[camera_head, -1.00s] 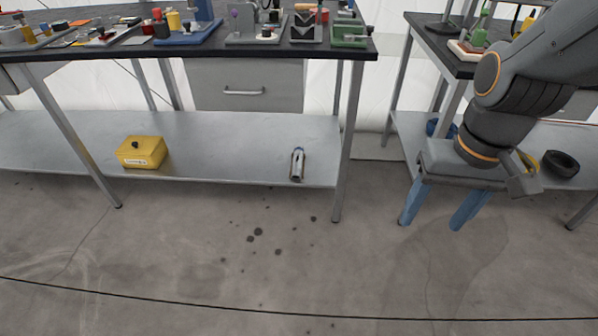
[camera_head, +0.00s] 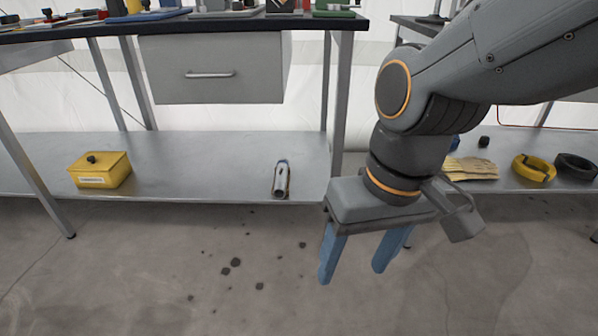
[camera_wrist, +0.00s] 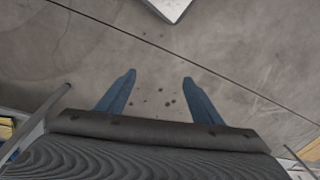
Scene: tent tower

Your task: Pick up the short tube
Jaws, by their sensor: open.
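A small metallic tube-like object (camera_head: 281,180) lies on the lower grey shelf of the left bench, near the shelf's right end, in the head view. It is the only tube-like thing I can make out there, and its details are too small to tell. My gripper (camera_head: 352,274) has two blue fingers pointing down, spread apart with nothing between them. It hangs in front of the shelf, to the right of the tube and nearer to me. In the wrist view my gripper (camera_wrist: 158,82) shows both fingers apart over bare floor, and the tube is not visible.
The lower shelf (camera_head: 200,165) also holds a yellow box (camera_head: 101,170) at left. A grey drawer (camera_head: 212,70) hangs under the dark bench top. A bench leg (camera_head: 340,100) stands right of the tube. Gloves (camera_head: 470,168) and a yellow ring (camera_head: 533,168) lie on the right shelf. Floor in front is clear.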

